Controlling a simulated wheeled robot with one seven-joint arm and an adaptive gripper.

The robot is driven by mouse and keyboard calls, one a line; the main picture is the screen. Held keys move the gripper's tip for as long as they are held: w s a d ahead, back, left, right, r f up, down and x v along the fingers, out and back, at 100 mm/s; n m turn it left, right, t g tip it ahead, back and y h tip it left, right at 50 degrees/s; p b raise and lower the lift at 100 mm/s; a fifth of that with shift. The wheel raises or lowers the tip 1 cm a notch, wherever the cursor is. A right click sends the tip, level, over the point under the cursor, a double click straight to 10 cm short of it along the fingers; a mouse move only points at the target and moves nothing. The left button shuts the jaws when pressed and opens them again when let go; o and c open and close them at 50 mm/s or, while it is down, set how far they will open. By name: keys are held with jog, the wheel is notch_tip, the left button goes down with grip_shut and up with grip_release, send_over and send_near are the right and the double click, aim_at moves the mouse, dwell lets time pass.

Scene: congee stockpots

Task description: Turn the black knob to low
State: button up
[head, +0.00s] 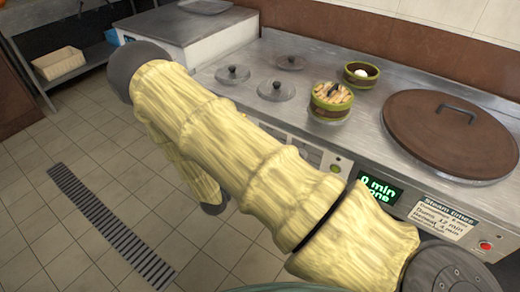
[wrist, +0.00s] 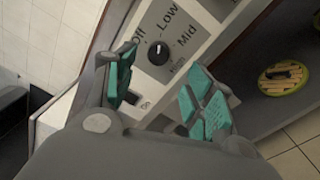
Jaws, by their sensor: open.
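The black knob (wrist: 158,52) sits on a grey dial plate in the wrist view, with the labels Off, Low, Mid and a partly readable fourth one around it. A small light mark shows near its top edge; I cannot tell exactly which label it points to. My gripper (wrist: 162,92) is open and empty, its teal-padded fingers spread on either side below the knob in the picture. The knob is beyond the fingertips and appears apart from them. In the head view my arm hides the knob and the gripper.
A black switch (wrist: 130,97) sits on the panel near the left finger. The steel counter (head: 380,130) holds a large brown lid (head: 435,130), a bamboo steamer (head: 331,100), a smaller basket (head: 361,74) and several round lids. A green display (head: 379,190) is on the front.

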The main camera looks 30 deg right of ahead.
jog(key=v, duration=0.4)
jog(key=shift+s+a, duration=0.1)
jog(key=shift+a, duration=0.1)
jog(key=shift+d, duration=0.1)
dwell(0.3)
